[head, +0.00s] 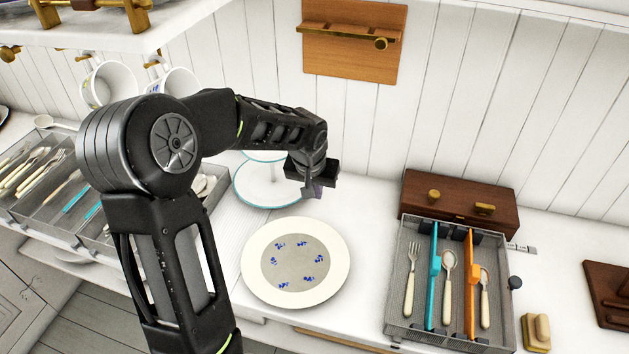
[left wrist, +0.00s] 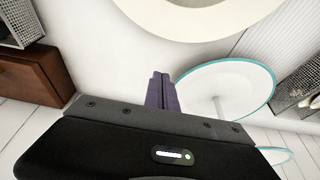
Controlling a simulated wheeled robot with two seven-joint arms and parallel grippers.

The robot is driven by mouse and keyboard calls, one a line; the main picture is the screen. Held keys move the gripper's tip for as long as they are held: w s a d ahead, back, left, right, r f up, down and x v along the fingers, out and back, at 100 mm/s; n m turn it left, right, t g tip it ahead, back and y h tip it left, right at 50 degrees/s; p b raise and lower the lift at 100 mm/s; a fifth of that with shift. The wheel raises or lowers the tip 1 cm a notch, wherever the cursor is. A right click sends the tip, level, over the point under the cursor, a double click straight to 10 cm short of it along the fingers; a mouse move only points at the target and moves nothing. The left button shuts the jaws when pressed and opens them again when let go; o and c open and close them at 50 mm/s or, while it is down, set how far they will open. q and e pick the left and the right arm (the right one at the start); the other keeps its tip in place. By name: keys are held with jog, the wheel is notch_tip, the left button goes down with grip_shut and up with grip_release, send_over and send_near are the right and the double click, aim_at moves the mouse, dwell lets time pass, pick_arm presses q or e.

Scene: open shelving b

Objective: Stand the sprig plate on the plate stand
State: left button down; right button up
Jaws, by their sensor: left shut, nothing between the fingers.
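The sprig plate (head: 295,262) lies flat on the white counter, cream-rimmed with a grey centre and small blue sprigs. Part of its pale rim shows at the top of the left wrist view (left wrist: 200,22). My left gripper (head: 313,192) is shut and empty, above the counter just behind the plate and apart from it. Its purple fingers show together in the left wrist view (left wrist: 162,92). A wood-and-brass rack (head: 100,12), cut off by the frame, stands on the upper shelf; I cannot tell whether it is the plate stand. My right gripper is not in view.
A teal-rimmed tiered stand (head: 262,196) is close left of my gripper. A mesh cutlery tray (head: 398,290) and wooden box (head: 460,203) are on the right. Mugs (head: 108,84) hang under the shelf. A wooden board with a brass rail (head: 352,55) is on the wall.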

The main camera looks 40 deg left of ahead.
pick_arm(q)
jog(key=x, duration=0.3)
jog(key=shift+f, duration=0.35)
jog(key=s, duration=0.2)
jog(key=s+d+p, duration=0.1)
jog(key=shift+s+r, duration=0.2)
jog(key=shift+r, duration=0.1)
jog(key=shift+s+d+f, duration=0.1)
jog(key=shift+s+d, duration=0.05)
